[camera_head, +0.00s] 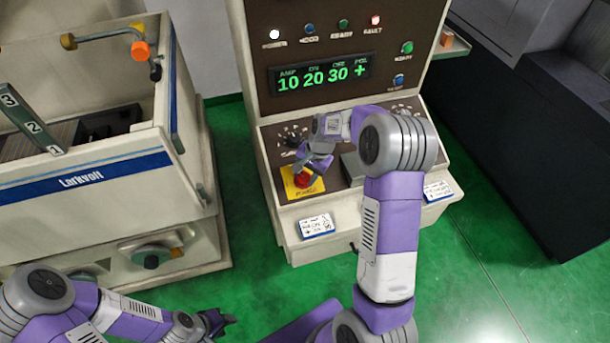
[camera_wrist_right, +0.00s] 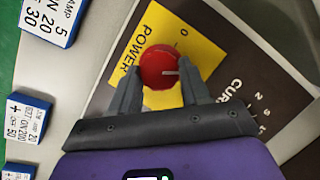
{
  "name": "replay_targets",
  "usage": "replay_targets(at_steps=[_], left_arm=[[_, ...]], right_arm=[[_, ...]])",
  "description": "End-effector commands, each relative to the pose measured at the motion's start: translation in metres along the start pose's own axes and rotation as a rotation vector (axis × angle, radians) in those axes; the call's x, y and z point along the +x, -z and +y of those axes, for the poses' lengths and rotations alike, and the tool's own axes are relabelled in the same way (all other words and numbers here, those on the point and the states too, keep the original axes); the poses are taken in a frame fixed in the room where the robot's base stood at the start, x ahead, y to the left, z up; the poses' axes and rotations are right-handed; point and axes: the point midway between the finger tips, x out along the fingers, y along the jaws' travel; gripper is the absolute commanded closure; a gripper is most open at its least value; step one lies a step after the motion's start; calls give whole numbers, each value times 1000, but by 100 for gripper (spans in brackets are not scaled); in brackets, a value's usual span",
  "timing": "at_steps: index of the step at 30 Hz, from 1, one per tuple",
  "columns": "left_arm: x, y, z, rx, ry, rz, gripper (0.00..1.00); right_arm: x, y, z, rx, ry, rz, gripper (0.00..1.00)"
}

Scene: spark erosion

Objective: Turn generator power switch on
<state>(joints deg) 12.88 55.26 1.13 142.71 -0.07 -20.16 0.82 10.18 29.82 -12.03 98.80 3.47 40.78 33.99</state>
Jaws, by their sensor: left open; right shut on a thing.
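The generator power switch is a round red knob (camera_head: 303,180) on a yellow plate (camera_head: 291,190) marked POWER, at the lower left of the generator's sloped panel. In the right wrist view the red knob (camera_wrist_right: 160,66) has a pale pointer line, and a "0" shows on the yellow plate (camera_wrist_right: 128,40). My right gripper (camera_wrist_right: 163,78) has one finger on each side of the knob and is shut on it; it also shows in the head view (camera_head: 305,167). My left gripper (camera_head: 225,317) is open and empty, low over the green floor, away from the generator.
The generator (camera_head: 252,75) has a lit display (camera_head: 320,74) reading 10 20 30 + and a row of lamps. Labelled cards (camera_head: 316,225) lie along its front edge. The Larkvolt machine (camera_head: 110,180) stands at left, a dark cabinet (camera_head: 520,130) at right. Green floor lies between.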

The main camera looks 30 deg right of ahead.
Motion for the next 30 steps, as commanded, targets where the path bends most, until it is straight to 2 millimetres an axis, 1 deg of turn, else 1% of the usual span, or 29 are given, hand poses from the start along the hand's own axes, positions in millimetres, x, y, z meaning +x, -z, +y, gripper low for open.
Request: replay_targets(at_steps=[9, 15, 21, 30], left_arm=[[9, 0, -3, 0, 0, 0, 57], [12, 0, -4, 0, 0, 0, 57], [13, 1, -5, 0, 0, 0, 57], [14, 1, -5, 0, 0, 0, 57]], right_arm=[[0, 0, 3, 272, 99, 1, 84], [0, 0, 4, 410, 150, 3, 84], [0, 0, 4, 506, 184, 2, 84], [-1, -1, 4, 567, 207, 2, 84]])
